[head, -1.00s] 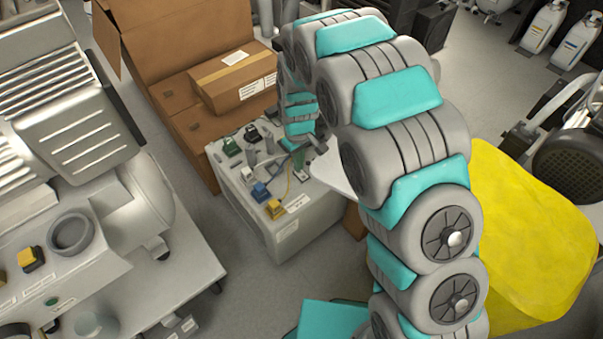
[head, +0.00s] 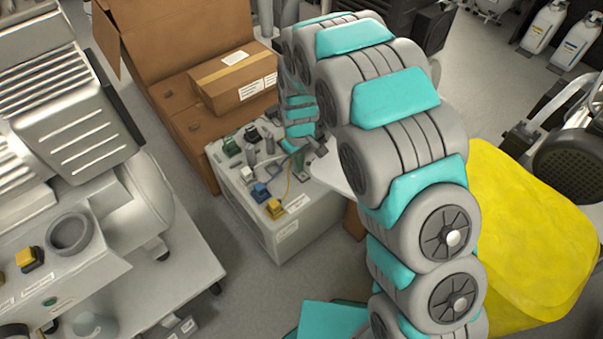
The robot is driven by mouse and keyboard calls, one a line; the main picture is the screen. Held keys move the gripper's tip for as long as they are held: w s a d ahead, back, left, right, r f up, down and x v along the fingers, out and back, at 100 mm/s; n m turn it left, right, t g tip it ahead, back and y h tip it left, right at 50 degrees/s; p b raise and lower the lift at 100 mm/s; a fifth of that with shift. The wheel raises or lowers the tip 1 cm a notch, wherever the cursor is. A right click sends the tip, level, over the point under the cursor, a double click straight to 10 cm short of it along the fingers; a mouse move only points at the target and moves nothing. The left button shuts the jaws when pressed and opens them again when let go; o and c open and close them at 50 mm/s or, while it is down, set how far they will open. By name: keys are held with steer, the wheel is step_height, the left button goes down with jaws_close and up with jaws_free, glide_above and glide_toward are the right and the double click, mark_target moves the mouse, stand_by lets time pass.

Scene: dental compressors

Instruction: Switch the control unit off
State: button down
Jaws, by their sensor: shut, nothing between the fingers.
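The control unit (head: 290,239) is a pale grey box on the floor in the middle of the head view. Its top carries several connectors and switches, among them a blue one (head: 260,191), a yellow one (head: 274,207) and a dark green one (head: 232,147). My gripper (head: 297,165) is small in the picture, at the end of my teal and grey arm, over the right part of the unit's top. It is shut and holds nothing. My arm hides part of the unit's right side. I cannot tell whether the fingers touch a switch.
Brown cardboard boxes (head: 188,128) stand behind the unit. A large grey compressor (head: 75,150) on a wheeled base fills the left. A yellow bag-like object (head: 525,240) lies to the right. Bare floor (head: 230,285) shows in front of the unit.

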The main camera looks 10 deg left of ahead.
step_height(320, 180, up, 7)
steer(key=shift+p, duration=0.3)
stand_by(0.5)
steer(key=shift+s, duration=0.1)
stand_by(0.4)
